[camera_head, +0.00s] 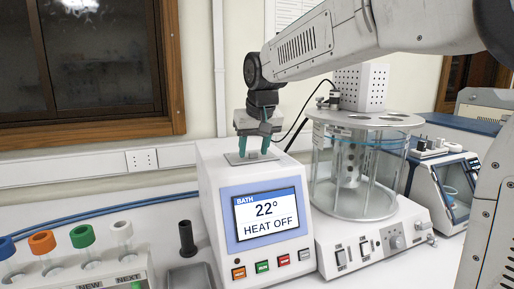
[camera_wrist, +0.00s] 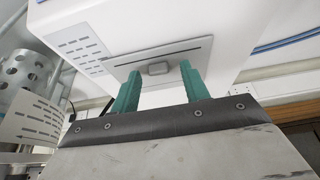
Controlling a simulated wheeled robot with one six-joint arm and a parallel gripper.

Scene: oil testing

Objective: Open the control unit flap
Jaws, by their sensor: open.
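The white control unit (camera_head: 215,195) stands on the bench, its screen reading "BATH 22° HEAT OFF". On its top is a flat grey flap (camera_head: 237,160) with a small raised knob. The flap looks shut, lying flat with the top. The wrist view shows the flap (camera_wrist: 185,50) and its grey knob (camera_wrist: 155,69) close up. My gripper (camera_head: 254,148) is right above the flap, its teal fingers pointing down. In the wrist view my gripper (camera_wrist: 159,71) is open, with one finger on each side of the knob. I cannot tell whether either finger touches it.
A glass bath (camera_head: 355,180) with a perforated cylinder stands right of the unit. A row of capped tubes (camera_head: 82,240) is at the front left, near a black peg (camera_head: 187,240). A blue-and-white device (camera_head: 440,190) is farther right. A wall and window are behind.

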